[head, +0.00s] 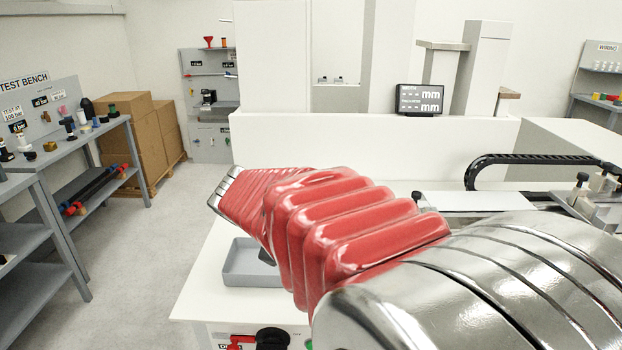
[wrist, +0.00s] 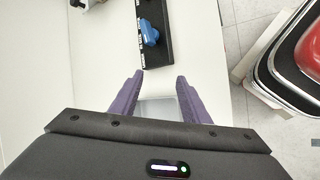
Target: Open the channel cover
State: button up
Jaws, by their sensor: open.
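I cannot tell for sure which part is the channel cover. A flat pale plate (head: 476,202) lies on the machine bed at right in the head view, partly hidden behind my arm. In the wrist view my gripper (wrist: 160,76) shows two purple fingers, open and apart, with nothing held between them. It is above the white table (wrist: 195,50). Beyond the fingertips, a blue piece (wrist: 149,33) sits on a black strip (wrist: 156,62) with white marks. In the head view my red and metal arm crosses the foreground, and I cannot make out the fingers.
A grey tray (head: 245,268) is on the white table, partly behind my arm. Small clamps with black knobs (head: 581,178) and a black cable chain (head: 530,158) are at right. A display (head: 419,99) stands on the machine. Shelves and cardboard boxes (head: 130,140) are at left.

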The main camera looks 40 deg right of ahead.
jog(key=w+d+n+g+h, duration=0.2)
jog(key=d+n+g+h, duration=0.25)
jog(key=d, duration=1.45)
jog(key=n+g+h, duration=0.2)
jog(key=n+h, duration=0.3)
send_near(420, 193)
jog(key=shift+w+a+f+y, duration=0.15)
jog(key=shift+w+y, duration=0.1)
jog(key=shift+w, duration=0.25)
jog(key=shift+s, duration=0.1)
jog(key=x, duration=1.3)
jog(key=shift+d, duration=0.35)
jog(key=shift+c, duration=0.2)
grip_shut()
jog(key=shift+a, duration=0.3)
jog(key=shift+d, duration=0.15)
